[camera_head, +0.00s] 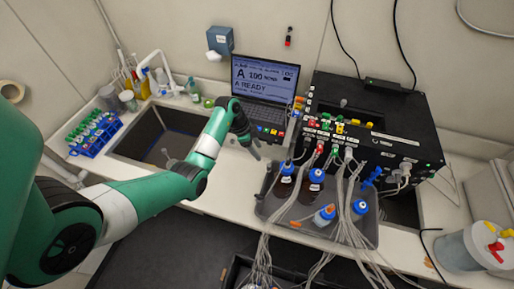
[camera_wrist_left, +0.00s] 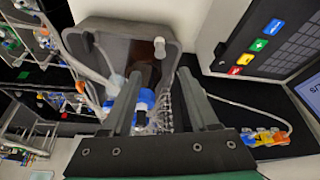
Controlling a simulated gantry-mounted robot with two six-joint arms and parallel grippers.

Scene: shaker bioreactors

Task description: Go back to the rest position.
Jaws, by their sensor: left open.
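My left arm comes in from the left over the bench. Its left gripper (camera_head: 256,148) hangs in front of the laptop, left of the grey tray of bottles. In the left wrist view the left gripper (camera_wrist_left: 158,88) has its two dark fingers apart. A blue-capped bottle shows behind and between them, but I see nothing clamped. My right gripper does not show in either view.
The grey tray (camera_head: 368,238) holds blue-capped bottles (camera_head: 316,176) with many tubes. Behind it stands a black control box (camera_head: 385,120). The laptop (camera_head: 264,80) is at the back. A sink (camera_head: 133,142) and blue tube rack (camera_head: 92,145) are left. A white container (camera_head: 458,250) is right.

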